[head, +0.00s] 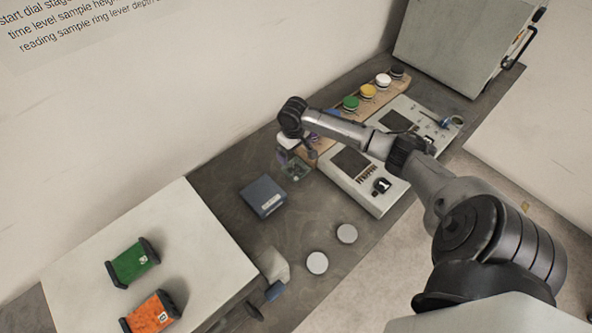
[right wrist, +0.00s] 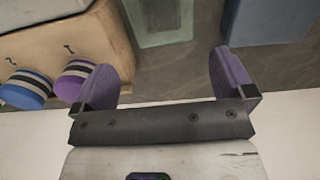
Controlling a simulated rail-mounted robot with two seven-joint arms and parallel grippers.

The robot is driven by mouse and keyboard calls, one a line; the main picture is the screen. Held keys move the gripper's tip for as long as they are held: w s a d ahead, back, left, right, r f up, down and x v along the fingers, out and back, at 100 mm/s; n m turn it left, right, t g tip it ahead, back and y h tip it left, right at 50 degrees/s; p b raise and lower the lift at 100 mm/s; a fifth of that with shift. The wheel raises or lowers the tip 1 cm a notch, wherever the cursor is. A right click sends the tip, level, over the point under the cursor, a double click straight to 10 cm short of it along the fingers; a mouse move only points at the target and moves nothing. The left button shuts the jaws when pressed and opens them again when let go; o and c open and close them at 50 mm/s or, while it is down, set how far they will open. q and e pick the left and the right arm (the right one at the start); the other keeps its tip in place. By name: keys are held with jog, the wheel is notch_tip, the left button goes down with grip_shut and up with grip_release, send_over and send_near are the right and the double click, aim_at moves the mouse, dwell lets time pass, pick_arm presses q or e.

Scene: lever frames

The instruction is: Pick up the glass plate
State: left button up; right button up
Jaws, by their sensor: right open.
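The glass plate (right wrist: 160,18) is a clear, greenish square with a paler edge, lying on the dark bench. In the right wrist view it is at the top middle, partly cut off by the frame. In the head view the glass plate (head: 296,173) lies left of the control panel. My right gripper (right wrist: 165,78) has purple fingers spread wide with nothing between them. The plate shows beyond the fingertips, between their lines. In the head view my right gripper (head: 294,158) is over the plate's far side and partly hides it. My left gripper is not in view.
A wooden rack (head: 333,132) with coloured knobs stands behind the panel (head: 378,190). A blue box (head: 263,196) sits left of the plate. Two grey discs (head: 317,263) lie nearer. A white block (head: 150,250) carries green and orange modules.

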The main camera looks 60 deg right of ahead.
aim_at(293, 165)
jog(key=shift+a+f+b, duration=0.2)
jog(key=shift+f+b, duration=0.45)
jog(key=shift+f, duration=3.1)
jog(key=c, duration=0.8)
jog(key=shift+r, duration=0.15)
